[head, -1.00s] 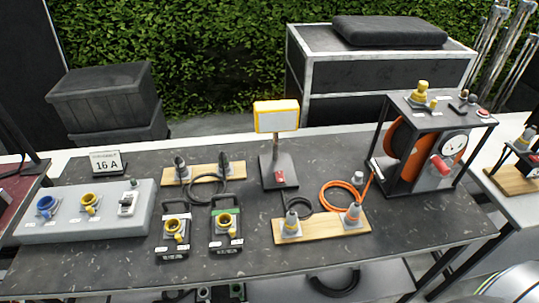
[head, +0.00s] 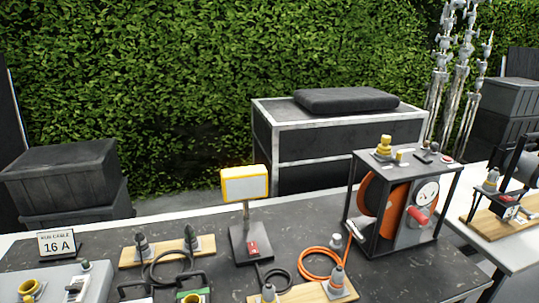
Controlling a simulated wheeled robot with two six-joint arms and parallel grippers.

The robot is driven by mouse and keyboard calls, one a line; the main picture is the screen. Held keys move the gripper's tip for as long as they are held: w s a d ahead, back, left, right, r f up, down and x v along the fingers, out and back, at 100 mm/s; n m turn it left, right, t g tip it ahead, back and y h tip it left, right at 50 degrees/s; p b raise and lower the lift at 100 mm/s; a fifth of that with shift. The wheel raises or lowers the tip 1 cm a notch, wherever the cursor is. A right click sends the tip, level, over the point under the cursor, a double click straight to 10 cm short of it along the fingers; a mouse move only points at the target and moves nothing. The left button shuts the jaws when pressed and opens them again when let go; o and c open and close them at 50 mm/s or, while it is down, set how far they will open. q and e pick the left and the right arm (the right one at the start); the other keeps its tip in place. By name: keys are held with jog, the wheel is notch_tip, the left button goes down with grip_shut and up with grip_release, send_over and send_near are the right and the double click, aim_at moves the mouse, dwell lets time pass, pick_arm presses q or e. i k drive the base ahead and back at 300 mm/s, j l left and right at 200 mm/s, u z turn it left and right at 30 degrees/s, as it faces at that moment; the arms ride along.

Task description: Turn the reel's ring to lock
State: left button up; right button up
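The cable reel (head: 378,200) stands at the right end of the dark table. It has an orange drum inside a black frame and a grey front panel with a white dial (head: 428,192) and a red handle (head: 417,215). On its top plate, at the left, is a yellow socket piece (head: 383,146), with a smaller yellow part (head: 399,156) beside it. Which part is the ring, and how it is turned, is too small to tell. An orange cable (head: 318,262) lies coiled left of the reel. Neither of my grippers is in view.
A lamp with a yellow-rimmed head (head: 245,184) stands mid-table. Plugs on a wooden board (head: 165,250), a "16 A" sign (head: 57,244) and a grey socket box (head: 60,284) are at left. Another table (head: 513,248) with gear stands at right. A case (head: 340,142) stands behind.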

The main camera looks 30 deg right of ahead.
aim_at(399, 157)
jog(key=z, duration=1.8)
